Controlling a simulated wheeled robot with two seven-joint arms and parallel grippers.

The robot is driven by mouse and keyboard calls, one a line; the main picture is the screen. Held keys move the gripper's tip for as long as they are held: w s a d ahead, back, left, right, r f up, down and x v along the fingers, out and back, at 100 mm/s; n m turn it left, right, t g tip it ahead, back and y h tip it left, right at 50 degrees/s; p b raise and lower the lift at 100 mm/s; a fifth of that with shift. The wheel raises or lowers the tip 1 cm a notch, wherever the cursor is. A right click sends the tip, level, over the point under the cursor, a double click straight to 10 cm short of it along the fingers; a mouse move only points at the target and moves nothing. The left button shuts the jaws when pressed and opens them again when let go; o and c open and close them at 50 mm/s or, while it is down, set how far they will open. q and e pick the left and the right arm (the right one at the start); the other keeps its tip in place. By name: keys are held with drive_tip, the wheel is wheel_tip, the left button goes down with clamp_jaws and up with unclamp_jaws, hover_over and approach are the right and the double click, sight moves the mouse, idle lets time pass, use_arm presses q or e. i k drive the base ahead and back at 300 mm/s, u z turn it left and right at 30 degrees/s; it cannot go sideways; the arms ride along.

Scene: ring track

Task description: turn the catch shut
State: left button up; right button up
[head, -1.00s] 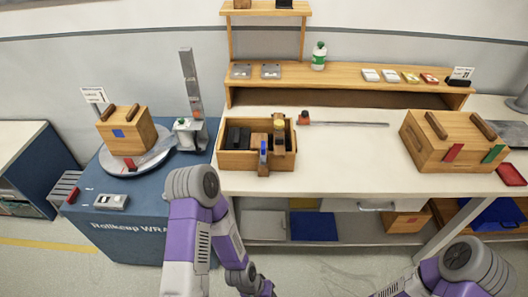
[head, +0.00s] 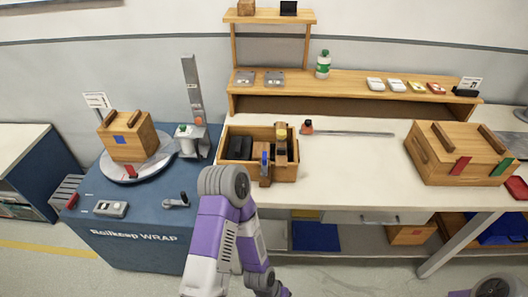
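I cannot tell for certain which part is the catch. A small metal lever with a dark knob (head: 177,202) lies on the blue wrap station top (head: 140,222). A red tab (head: 460,166) and a green tab (head: 502,167) sit on the front of the large wooden box (head: 440,150) at the right. A smaller wooden box (head: 128,137) with a blue square stands on the grey turntable (head: 150,170), with a red piece (head: 131,171) at its front. My purple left arm crosses the lower middle, but its gripper is out of view. My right gripper is also out of view.
A wooden bin (head: 228,172) of dark blocks and tools stands at the bench's left end. A long thin rod (head: 350,133) lies behind. A grey post (head: 192,90) rises behind the turntable. A control box (head: 111,209) sits at the station's front.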

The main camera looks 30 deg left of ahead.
sight(264, 167)
drive_tip(key=u, duration=1.4)
